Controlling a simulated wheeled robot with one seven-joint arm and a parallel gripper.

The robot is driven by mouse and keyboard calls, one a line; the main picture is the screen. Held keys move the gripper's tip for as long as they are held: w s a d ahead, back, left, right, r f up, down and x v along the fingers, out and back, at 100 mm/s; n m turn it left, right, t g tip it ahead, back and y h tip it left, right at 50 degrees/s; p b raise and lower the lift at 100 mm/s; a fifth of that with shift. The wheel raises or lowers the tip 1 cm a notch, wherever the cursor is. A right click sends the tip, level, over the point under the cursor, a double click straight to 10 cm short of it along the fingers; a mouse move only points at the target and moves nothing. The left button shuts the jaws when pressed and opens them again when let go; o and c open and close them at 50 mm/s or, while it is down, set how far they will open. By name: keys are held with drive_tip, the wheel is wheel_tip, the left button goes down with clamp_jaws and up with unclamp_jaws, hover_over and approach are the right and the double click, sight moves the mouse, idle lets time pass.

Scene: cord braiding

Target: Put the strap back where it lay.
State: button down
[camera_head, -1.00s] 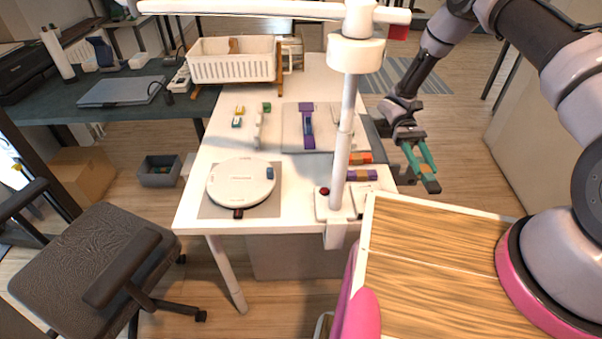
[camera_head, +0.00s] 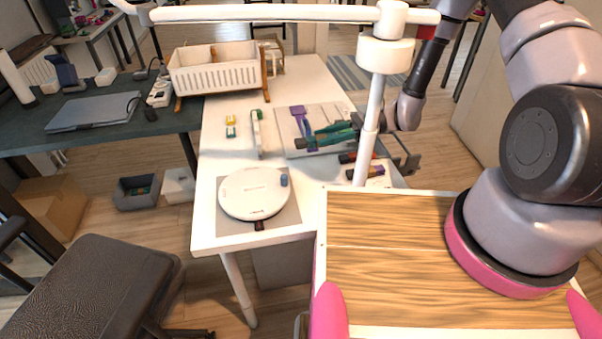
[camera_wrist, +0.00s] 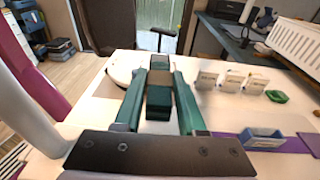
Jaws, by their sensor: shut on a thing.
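My gripper (camera_head: 305,141) reaches in from the right over the pale board (camera_head: 338,112), its teal fingers pointing left. In the wrist view the fingers (camera_wrist: 158,78) are shut on a small dark green piece (camera_wrist: 158,103); I cannot tell whether it is part of a strap. A purple strap (camera_head: 297,114) lies on the board, partly hidden behind my fingers.
A white round disc (camera_head: 254,194) sits on a grey mat at the front left. Small yellow and teal clips (camera_head: 230,127) and a white rack (camera_head: 257,138) stand left of the board. A lamp post (camera_head: 369,130) rises close to my arm. A white basket (camera_head: 211,71) stands behind.

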drive_tip(key=shift+w+f+m+t, duration=0.15)
drive_tip(key=shift+f+m+t, duration=0.15)
drive_tip(key=shift+f+t, duration=0.1)
hover_over(324, 173)
wheel_tip(324, 173, down, 4)
drive_tip(key=shift+a+f, duration=0.15)
drive_tip(key=shift+f, duration=2.55)
drive_tip(key=shift+f, duration=0.15)
drive_tip(key=shift+f, duration=0.35)
drive_tip(key=shift+f, duration=0.1)
drive_tip(key=c, duration=0.5)
unclamp_jaws()
drive_tip(key=shift+f, duration=0.1)
